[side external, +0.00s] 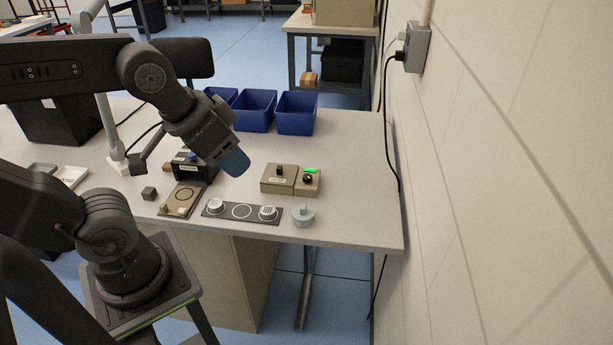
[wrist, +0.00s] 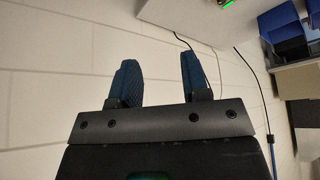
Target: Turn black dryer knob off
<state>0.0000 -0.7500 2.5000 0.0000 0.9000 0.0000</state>
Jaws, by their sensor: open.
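Two beige control boxes stand side by side on the table in the side external view. The right box (side external: 315,190) has a black knob (side external: 307,179) and a lit green strip (side external: 310,171). The left box (side external: 268,186) has a black knob (side external: 280,170) on top and a label too small to read. I cannot tell by label which knob is the dryer's. My gripper (side external: 236,163) is in the air left of the boxes, apart from both. In the wrist view my gripper (wrist: 158,80) is open and empty; a green light (wrist: 228,3) shows at the top edge.
A dark strip with round pieces (side external: 242,211) and a grey round part (side external: 303,217) lie in front of the boxes. Blue bins (side external: 296,114) stand behind. The wall is close on the right; the table right of the boxes is clear.

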